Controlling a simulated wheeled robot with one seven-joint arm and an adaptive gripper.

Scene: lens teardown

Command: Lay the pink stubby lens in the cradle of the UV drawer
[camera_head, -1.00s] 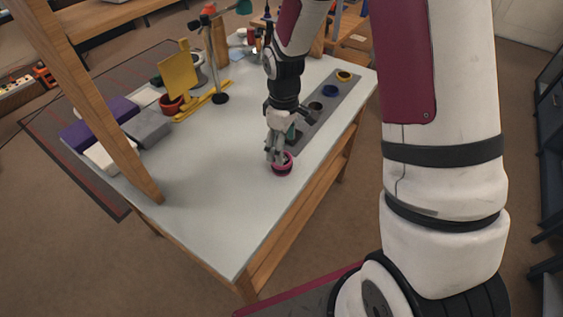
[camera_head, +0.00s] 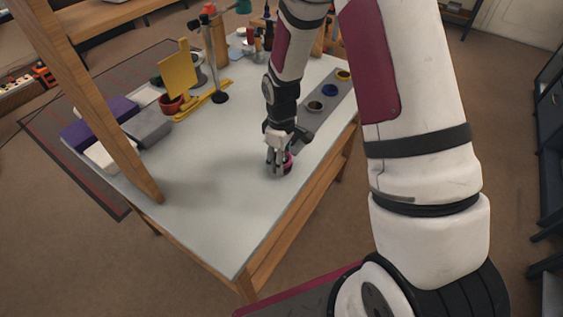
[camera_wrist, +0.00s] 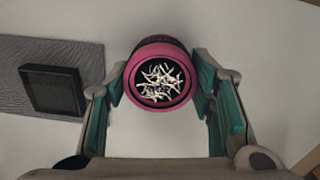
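The pink stubby lens (camera_wrist: 160,52) is a short pink ring with a dark inside and white glints. It sits between the two teal-padded fingers of my gripper (camera_wrist: 160,85), which appear to press on its sides. In the head view the pink lens (camera_head: 288,160) is partly hidden by the fingers of my gripper (camera_head: 279,161). It seems slightly above the white table, with a grey shadow below. I cannot make out the UV drawer or its cradle for certain.
A grey strip (camera_head: 328,103) with blue, yellow and dark round pieces lies along the table's right edge. The wrist view shows a dark square recess (camera_wrist: 53,89) in a grey surface. Purple and grey boxes (camera_head: 147,127) and a yellow stand (camera_head: 178,76) are at left. The front table (camera_head: 215,220) is clear.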

